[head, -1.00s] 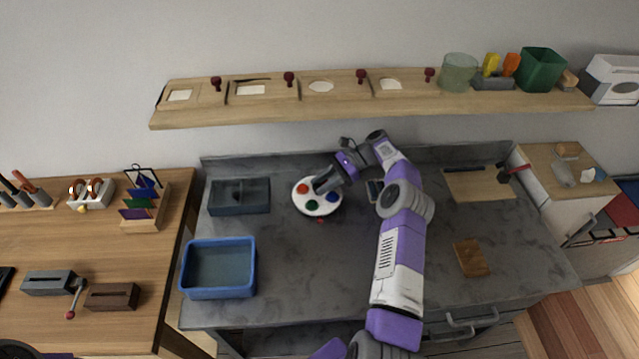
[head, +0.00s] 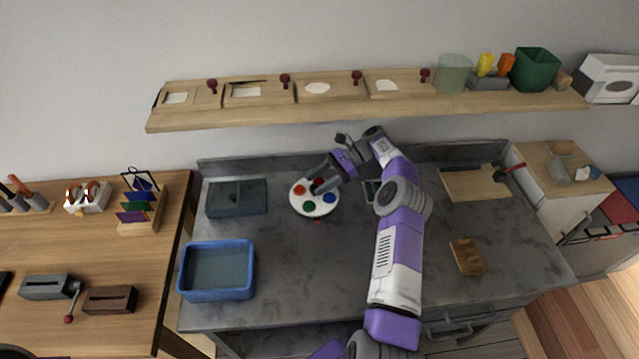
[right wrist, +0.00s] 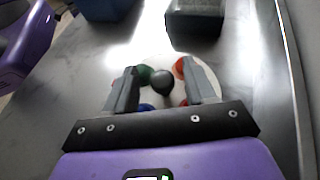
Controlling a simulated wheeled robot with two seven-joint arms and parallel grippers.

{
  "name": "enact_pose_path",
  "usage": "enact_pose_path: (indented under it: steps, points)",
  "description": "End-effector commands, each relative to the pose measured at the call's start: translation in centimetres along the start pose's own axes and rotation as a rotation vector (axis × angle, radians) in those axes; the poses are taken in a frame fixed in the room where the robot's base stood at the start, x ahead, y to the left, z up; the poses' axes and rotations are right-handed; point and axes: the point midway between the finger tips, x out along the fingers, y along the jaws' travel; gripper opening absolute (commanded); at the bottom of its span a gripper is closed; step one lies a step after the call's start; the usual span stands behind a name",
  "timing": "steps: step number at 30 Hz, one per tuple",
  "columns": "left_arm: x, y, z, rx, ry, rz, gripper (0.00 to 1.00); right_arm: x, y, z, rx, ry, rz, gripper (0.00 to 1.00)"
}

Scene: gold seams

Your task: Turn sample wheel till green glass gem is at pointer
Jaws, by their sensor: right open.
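The sample wheel (head: 296,206) is a white disc on the grey worktop. Its green gem (head: 309,206) is on the front side, a little left of the small red pointer (head: 317,221) at the front edge. A red gem (head: 300,189) is at the left and a blue gem (head: 329,197) at the right. My right gripper (head: 316,185) is over the wheel. In the right wrist view its open fingers (right wrist: 162,74) stand on either side of the dark central knob (right wrist: 162,82); contact cannot be told. The far side of the wheel is partly hidden. My left gripper is out of view.
A grey box (head: 237,198) stands left of the wheel, with a blue bin (head: 217,296) in front of it. A dark item (head: 371,191) lies right of the wheel, partly behind my arm. A wooden shelf (head: 370,109) runs above. The worktop in front is clear.

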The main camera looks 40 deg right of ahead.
Motion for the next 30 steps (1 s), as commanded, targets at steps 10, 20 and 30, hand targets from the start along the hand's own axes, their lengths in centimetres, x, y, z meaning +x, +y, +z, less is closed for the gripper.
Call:
enact_pose_path:
  steps: [10,20,30]
  points:
    - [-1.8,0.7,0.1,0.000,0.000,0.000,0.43,-2.6,0.0,6.3,-0.001,0.001,0.000,0.55]
    - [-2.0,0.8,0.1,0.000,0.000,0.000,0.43,-3.1,0.0,7.7,0.001,0.000,0.001,0.55]
    - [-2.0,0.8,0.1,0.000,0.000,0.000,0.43,-3.2,0.0,7.6,0.001,0.000,0.001,0.56]
